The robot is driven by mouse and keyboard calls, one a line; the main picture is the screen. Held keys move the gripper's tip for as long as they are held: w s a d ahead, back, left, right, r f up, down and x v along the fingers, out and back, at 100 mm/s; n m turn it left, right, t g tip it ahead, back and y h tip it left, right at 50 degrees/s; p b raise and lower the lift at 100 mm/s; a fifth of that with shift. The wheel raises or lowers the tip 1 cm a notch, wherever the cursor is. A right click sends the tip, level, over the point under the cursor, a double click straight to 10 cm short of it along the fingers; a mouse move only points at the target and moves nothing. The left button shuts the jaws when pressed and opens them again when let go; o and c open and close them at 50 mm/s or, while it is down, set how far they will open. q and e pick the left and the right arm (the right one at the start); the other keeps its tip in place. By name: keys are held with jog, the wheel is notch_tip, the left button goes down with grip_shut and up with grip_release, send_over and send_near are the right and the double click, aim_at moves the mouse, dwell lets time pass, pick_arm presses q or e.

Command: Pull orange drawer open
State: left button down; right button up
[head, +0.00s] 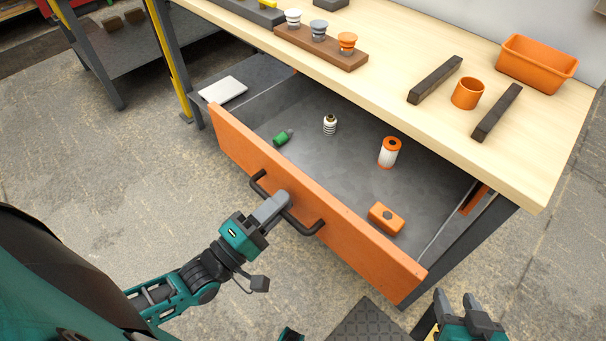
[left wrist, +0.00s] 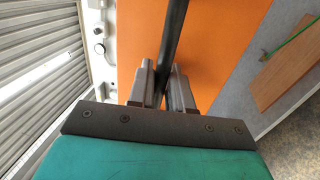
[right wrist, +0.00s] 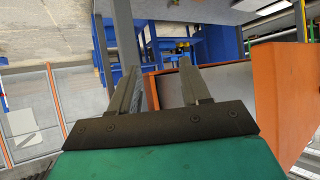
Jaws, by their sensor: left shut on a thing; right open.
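The orange drawer (head: 350,225) stands pulled out from under the workbench, with its grey inside showing. A dark bar handle (head: 306,228) runs across its front. My left gripper (head: 280,199) is shut on the handle. In the left wrist view its fingers (left wrist: 163,85) sit on both sides of the dark bar (left wrist: 174,35), against the orange front (left wrist: 215,40). My right gripper (head: 457,300) is open and empty near the drawer's right end. The right wrist view shows its spread fingers (right wrist: 160,90) with nothing between them.
Inside the drawer are a green bulb-like item (head: 281,138), a striped item (head: 330,124), a white-and-orange cylinder (head: 389,153) and an orange block (head: 386,218). The bench top (head: 410,110) holds an orange cup (head: 467,93), an orange bin (head: 537,62) and dark bars. The floor in front is open.

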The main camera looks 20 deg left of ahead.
pick_arm(q)
jog(key=r+p+v, duration=0.1)
jog(key=v, duration=0.5)
jog(key=shift+s, duration=0.2)
pick_arm(e)
jog(key=shift+s+d, duration=0.35)
jog(key=shift+s, duration=0.15)
pick_arm(q)
jog(key=shift+a+r, duration=0.1)
jog(key=c, duration=1.2)
grip_release()
pick_arm(e)
jog(key=shift+w+r, duration=0.1)
jog(key=shift+r, duration=0.05)
pick_arm(q)
jog(key=shift+s, duration=0.1)
jog(key=v, duration=1.2)
jog(key=shift+s+a+b, duration=0.1)
jog(key=shift+s+b, duration=0.2)
jog(key=shift+b, duration=0.05)
pick_arm(e)
jog(key=shift+w+a, duration=0.1)
jog(key=shift+a, duration=0.1)
